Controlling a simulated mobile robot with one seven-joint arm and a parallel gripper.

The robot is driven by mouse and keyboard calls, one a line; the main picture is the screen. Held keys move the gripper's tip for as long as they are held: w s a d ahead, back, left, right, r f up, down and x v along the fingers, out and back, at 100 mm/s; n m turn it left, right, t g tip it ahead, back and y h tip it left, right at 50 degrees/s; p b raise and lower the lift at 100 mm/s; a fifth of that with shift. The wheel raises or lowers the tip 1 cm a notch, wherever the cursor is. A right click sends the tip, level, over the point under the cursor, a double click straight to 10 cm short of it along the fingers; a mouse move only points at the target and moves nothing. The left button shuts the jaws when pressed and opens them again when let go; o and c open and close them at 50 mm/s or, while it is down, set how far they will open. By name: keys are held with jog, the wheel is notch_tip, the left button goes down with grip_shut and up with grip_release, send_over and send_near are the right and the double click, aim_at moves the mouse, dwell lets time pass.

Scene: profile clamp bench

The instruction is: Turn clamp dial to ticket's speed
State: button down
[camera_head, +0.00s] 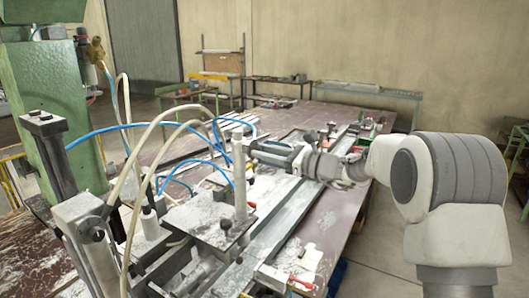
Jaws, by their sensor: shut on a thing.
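My gripper (262,150) reaches in from the right over the middle of the bench, its fingers pointing left. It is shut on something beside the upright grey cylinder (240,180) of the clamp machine. What lies between the fingers is too small to make out, and I cannot tell whether it is the clamp dial. No dial marks or pointer can be read. A pale, paper-like piece (308,257) lies at the bench's near right edge. I cannot tell whether it is the ticket, and no speed can be read on it.
The brown bench (335,205) carries long metal profile rails (270,238). Blue and cream hoses (128,128) loop over the clamp machine on the left. A green machine column (55,95) stands at the far left. Bare floor (385,235) lies right of the bench.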

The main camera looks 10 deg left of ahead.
jog(key=shift+f+b, duration=0.15)
jog(key=shift+b, duration=0.5)
jog(key=shift+n+b, duration=5.8)
jog(key=shift+b, duration=2.7)
jog(key=shift+n, duration=0.3)
jog(key=c, duration=0.6)
grip_release()
